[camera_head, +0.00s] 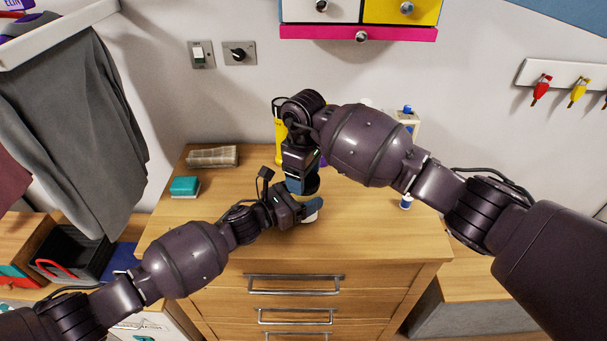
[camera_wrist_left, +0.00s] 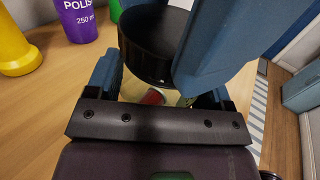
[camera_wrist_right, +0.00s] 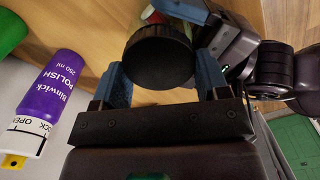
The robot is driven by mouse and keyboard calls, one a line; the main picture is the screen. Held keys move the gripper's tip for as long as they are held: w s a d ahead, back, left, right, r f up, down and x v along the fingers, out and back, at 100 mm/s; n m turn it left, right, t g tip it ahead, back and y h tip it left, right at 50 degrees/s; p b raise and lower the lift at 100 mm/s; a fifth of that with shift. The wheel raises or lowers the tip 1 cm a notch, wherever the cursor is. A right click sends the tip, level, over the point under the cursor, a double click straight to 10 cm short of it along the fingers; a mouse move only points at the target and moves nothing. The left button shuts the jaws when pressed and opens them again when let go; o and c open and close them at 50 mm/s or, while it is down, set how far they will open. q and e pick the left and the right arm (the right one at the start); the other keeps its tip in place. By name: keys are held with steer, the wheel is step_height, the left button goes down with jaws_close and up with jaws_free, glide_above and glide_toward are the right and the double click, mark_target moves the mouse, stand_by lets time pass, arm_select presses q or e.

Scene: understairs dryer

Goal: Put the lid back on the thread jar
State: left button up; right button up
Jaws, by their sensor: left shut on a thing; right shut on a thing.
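The thread jar (camera_wrist_left: 150,97) is clear, with red and pale contents. It stands on the wooden dresser top, and its pale base shows in the head view (camera_head: 311,217). My left gripper (camera_head: 309,206) is shut around the jar body. The round black lid (camera_wrist_right: 158,57) is between the blue fingers of my right gripper (camera_wrist_right: 162,82), which is shut on it from above. In the left wrist view the lid (camera_wrist_left: 150,48) is right over the jar mouth. I cannot tell whether it is seated or slightly above the rim. My grippers hide most of the jar in the head view.
A blue-and-white spool (camera_head: 406,202) is at the right. The dresser's front strip (camera_head: 230,247) is clear.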

steer(key=shift+r, duration=0.1)
steer(key=o, duration=0.9)
steer(key=shift+r, duration=2.2)
steer(key=shift+c, duration=0.4)
